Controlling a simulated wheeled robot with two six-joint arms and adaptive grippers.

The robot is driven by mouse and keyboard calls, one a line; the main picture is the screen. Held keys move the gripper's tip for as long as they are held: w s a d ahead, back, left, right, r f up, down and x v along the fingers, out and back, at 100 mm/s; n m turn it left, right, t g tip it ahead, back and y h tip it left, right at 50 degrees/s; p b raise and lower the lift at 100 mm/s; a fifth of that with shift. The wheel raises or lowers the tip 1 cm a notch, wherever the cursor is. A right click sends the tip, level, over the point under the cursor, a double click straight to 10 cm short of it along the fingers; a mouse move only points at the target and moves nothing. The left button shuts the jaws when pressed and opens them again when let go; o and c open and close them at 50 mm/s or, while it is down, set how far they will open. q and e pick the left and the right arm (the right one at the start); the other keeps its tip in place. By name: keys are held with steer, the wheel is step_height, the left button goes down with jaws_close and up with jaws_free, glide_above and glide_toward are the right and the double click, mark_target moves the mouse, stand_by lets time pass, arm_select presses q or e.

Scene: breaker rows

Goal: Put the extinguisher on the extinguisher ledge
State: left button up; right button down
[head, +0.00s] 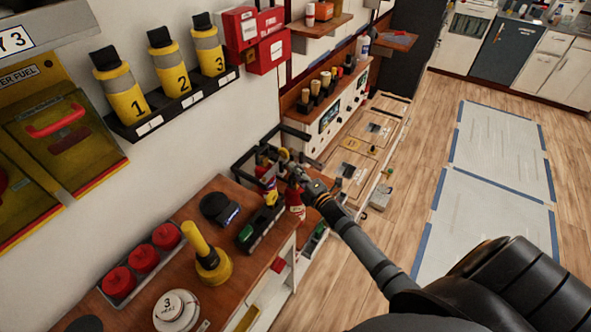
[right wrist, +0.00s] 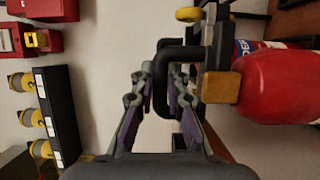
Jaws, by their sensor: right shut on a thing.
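The extinguisher (right wrist: 275,88) is a red cylinder with a blue and white label, at the right of the right wrist view. Its brass-coloured valve block (right wrist: 221,86) and black handle are beside my fingers. My right gripper (right wrist: 163,100) is shut on it near the handle, which covers part of the fingertips. In the head view my right gripper (head: 286,168) is by a black rack at the far end of the wooden counter, with the extinguisher (head: 269,178) small and partly hidden there. I cannot tell which surface is the extinguisher ledge. My left gripper is not in view.
The wooden counter (head: 262,262) holds a yellow plunger-like thing (head: 209,262), red knobs and a black tray. Numbered yellow canisters (head: 176,70) stand on a wall shelf, with red boxes (head: 266,45) beside. Wooden wall shelves (head: 327,25) are farther back. The floor at right is open.

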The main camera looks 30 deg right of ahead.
steer(key=shift+a+r, duration=0.1)
steer(key=shift+r, duration=0.2)
steer(key=c, duration=1.8)
jaws_free()
steer(key=shift+s+f, duration=0.1)
steer(key=shift+f, duration=0.25)
steer(key=o, duration=0.4)
steer(key=shift+r, duration=0.1)
steer(key=shift+o, duration=0.2)
steer(key=shift+r, duration=0.2)
steer(key=s+d, duration=0.1)
steer(key=s, duration=1.1)
steer(key=shift+d, duration=0.3)
